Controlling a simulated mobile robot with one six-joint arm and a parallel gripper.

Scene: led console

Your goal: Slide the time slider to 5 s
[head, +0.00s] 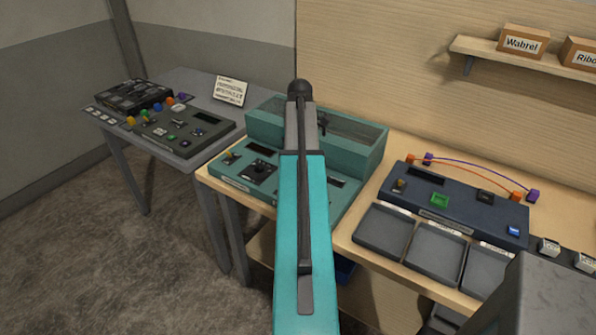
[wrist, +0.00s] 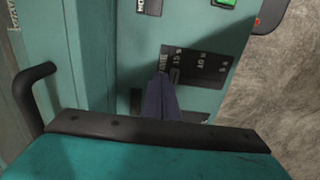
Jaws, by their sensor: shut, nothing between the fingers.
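The teal console (head: 228,183) stands on the wooden table, partly hidden behind my arm in the head view. In the wrist view its teal face (wrist: 100,50) carries a black time slider scale (wrist: 203,66) with small white marks that look like 15 s, 10 s and 5 s from left to right. My gripper (wrist: 162,78) is shut and empty, its dark fingertips at the left end of the scale. A small dark piece just right of the fingertips may be the slider knob; I cannot tell whether they touch. My gripper is hidden in the head view.
A bent dark handle (wrist: 30,90) stands at left. A dark blue console (head: 460,205) and grey trays (head: 433,252) are to the right; a grey table (head: 190,85) with dark consoles is left.

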